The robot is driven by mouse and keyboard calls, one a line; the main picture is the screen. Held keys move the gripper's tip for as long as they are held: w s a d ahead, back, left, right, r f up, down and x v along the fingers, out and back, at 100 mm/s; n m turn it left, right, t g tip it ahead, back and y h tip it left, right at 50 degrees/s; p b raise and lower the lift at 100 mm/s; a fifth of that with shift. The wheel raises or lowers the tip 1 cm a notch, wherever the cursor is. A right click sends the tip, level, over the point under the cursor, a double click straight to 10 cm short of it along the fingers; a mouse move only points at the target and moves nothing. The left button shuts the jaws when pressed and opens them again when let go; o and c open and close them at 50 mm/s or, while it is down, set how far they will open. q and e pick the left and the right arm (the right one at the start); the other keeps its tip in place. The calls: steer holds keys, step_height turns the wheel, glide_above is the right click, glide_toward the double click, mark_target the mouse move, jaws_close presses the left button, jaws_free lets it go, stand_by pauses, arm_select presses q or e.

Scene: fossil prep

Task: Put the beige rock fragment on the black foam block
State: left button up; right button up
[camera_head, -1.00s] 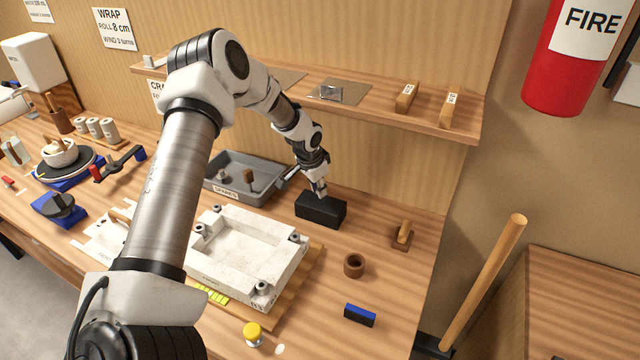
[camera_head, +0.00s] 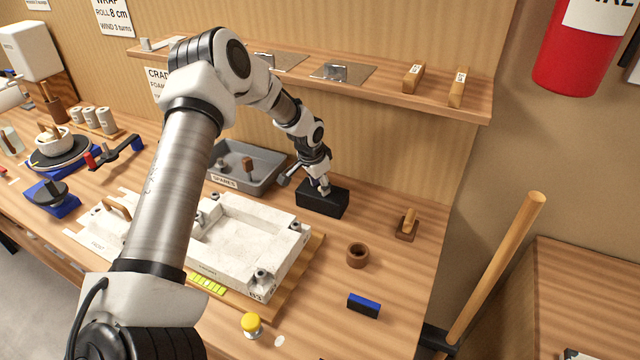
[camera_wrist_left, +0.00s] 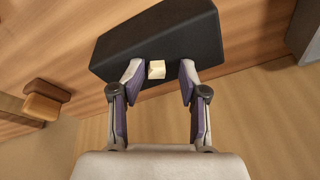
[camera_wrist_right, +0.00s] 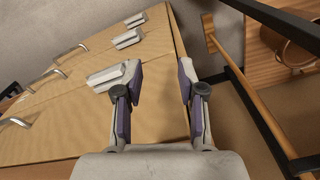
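The black foam block (camera_head: 322,201) stands on the bench right of the grey tray; it fills the upper middle of the left wrist view (camera_wrist_left: 160,35). The small beige rock fragment (camera_wrist_left: 157,69) shows against the block's top near one edge, between my left fingertips, with a gap on both sides. It appears to rest on the block. My left gripper (camera_wrist_left: 160,74) is open around the fragment, just over the block; in the head view it (camera_head: 323,187) comes down on the block from above. My right gripper (camera_wrist_right: 160,75) is open and empty, away from the bench top.
The grey tray (camera_head: 262,180) lies left of the block and a white mould (camera_head: 250,232) in front. A brown ring (camera_head: 357,255), a wooden-handled tool (camera_head: 407,224) and a blue-topped block (camera_head: 364,305) stand to the right. A shelf (camera_head: 420,102) runs above. Drawers lie near my right gripper.

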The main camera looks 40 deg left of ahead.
arm_select(q)
steer(key=shift+d+r, duration=0.1)
steer(key=shift+r, duration=0.05)
steer(key=p+v, duration=0.6)
steer(key=p, duration=0.2)
steer(key=shift+s+r, duration=0.1)
steer(key=shift+s, duration=0.1)
steer(key=s, duration=0.3)
steer(key=s+d, duration=0.1)
steer(key=s, duration=0.3)
steer(key=s+f, duration=0.1)
steer(key=s, duration=0.2)
steer(key=shift+s+d+p, duration=0.35)
steer(key=shift+s+p, duration=0.05)
steer(key=shift+s, duration=0.3)
steer(key=shift+w, duration=0.15)
